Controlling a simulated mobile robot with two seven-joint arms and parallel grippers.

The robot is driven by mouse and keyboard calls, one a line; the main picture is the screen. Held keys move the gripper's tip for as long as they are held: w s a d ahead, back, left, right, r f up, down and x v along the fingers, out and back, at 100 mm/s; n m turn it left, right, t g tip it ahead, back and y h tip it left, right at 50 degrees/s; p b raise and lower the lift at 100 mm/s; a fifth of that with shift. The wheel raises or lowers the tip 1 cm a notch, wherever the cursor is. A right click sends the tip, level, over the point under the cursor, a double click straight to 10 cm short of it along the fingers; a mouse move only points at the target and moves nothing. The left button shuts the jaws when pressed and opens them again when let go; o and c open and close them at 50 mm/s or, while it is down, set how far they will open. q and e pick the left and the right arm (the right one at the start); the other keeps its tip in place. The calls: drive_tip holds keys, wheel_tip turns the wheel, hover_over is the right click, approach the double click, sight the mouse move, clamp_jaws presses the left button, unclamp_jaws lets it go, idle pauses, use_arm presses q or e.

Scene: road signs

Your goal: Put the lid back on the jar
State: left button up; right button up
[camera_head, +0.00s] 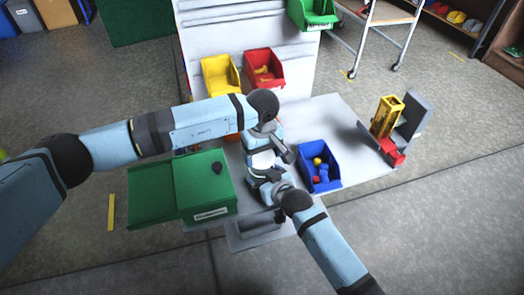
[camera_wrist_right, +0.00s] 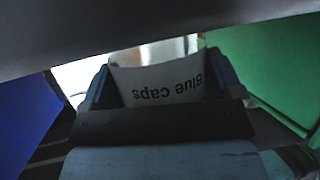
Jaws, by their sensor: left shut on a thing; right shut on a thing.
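The white jar (camera_head: 262,161) stands near the middle of the table in the head view, partly hidden by my arms. In the right wrist view the jar (camera_wrist_right: 160,85) shows a "Blue caps" label, upside down in the picture. My right gripper (camera_wrist_right: 162,85) is shut on the jar, one finger on each side. It also shows low beside the jar in the head view (camera_head: 264,178). My left gripper (camera_head: 262,147) points down just above the jar and is shut on the lid. The lid itself is hidden, so I cannot tell whether it touches the jar.
A green box (camera_head: 205,187) with a dark item on top stands left of the jar. A blue bin (camera_head: 333,178) with colored parts is close on the right. Yellow (camera_head: 218,82) and red (camera_head: 268,60) bins stand behind. A yellow and grey fixture (camera_head: 388,115) stands at the right edge.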

sight(261, 174)
use_arm(q)
drive_tip(key=shift+f, duration=0.9)
drive_tip(key=shift+f, duration=0.5)
use_arm(e)
drive_tip(key=c, duration=0.4)
use_arm(q)
drive_tip(key=m, duration=0.3)
use_arm(e)
drive_tip(key=shift+c, duration=0.2)
